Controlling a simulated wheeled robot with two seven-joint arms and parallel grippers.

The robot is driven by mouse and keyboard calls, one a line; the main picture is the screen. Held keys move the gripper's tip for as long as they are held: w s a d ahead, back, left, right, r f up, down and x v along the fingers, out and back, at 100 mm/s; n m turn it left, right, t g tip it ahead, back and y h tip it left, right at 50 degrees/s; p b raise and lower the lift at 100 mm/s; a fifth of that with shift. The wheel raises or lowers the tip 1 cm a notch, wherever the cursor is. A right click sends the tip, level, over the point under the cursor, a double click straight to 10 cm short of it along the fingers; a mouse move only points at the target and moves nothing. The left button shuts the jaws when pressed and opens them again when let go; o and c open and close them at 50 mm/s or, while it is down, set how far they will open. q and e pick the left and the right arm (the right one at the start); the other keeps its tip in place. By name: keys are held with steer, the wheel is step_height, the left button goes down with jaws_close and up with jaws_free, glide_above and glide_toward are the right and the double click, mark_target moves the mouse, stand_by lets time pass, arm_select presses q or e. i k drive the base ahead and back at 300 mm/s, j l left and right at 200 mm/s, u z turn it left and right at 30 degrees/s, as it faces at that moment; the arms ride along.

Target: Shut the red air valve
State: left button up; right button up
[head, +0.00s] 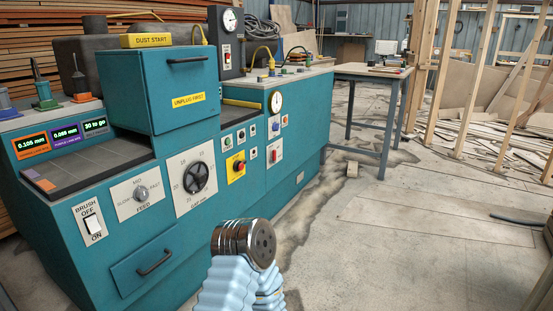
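A teal machine (150,250) fills the left and middle of the head view. On its right part, a round white gauge (276,101) sits above small controls. Below the gauge is a white plate with a red control (276,156), and a smaller red piece (285,119) is to the upper right of it. I cannot tell for sure which of these is the air valve, or how it is turned. A metal-capped, pale blue ridged part, apparently of my arm, rises from the bottom centre, in front of the machine. Neither gripper's fingers show.
A red knob on a yellow plate (237,165), a dark dial (196,178) and a brush switch (92,222) are on the machine's front. A table (372,72) stands beyond its right end. Wooden posts and loose boards (490,90) are at right. The concrete floor (400,230) is mostly open.

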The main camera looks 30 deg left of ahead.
mark_target(273, 160)
steer(key=i+j+u, duration=0.25)
steer(key=i, duration=0.6)
steer(key=i+l+u, duration=0.25)
steer(key=i, duration=0.6)
steer(key=i+u, duration=0.25)
steer(key=i, duration=0.6)
steer(key=l, duration=0.1)
